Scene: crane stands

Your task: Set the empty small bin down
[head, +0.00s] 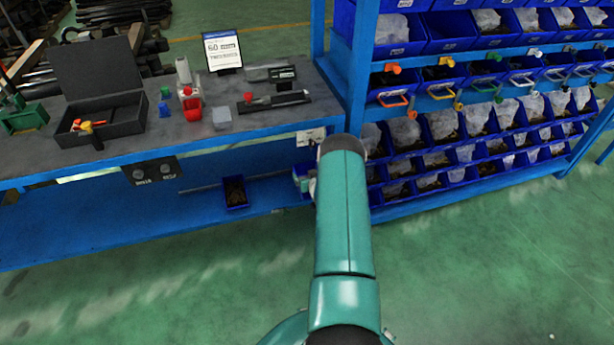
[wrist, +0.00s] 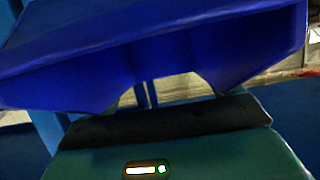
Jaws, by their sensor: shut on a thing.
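The small bin (wrist: 160,45) is blue and fills the top of the wrist view, tilted in the picture. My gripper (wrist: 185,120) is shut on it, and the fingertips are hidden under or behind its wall. In the head view a bit of the blue bin (head: 299,170) shows left of my arm, in front of the workbench's lower shelf. My gripper (head: 308,183) is mostly hidden there by my arm. The inside of the bin cannot be seen. Whether the bin touches the shelf cannot be told.
The lower blue shelf (head: 130,222) has free room around another small blue bin (head: 235,193) with dark contents. A thin rod lies beside that bin. The workbench top (head: 170,130) holds a black case, bottles and a sign. A rack of blue bins (head: 450,130) stands at right.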

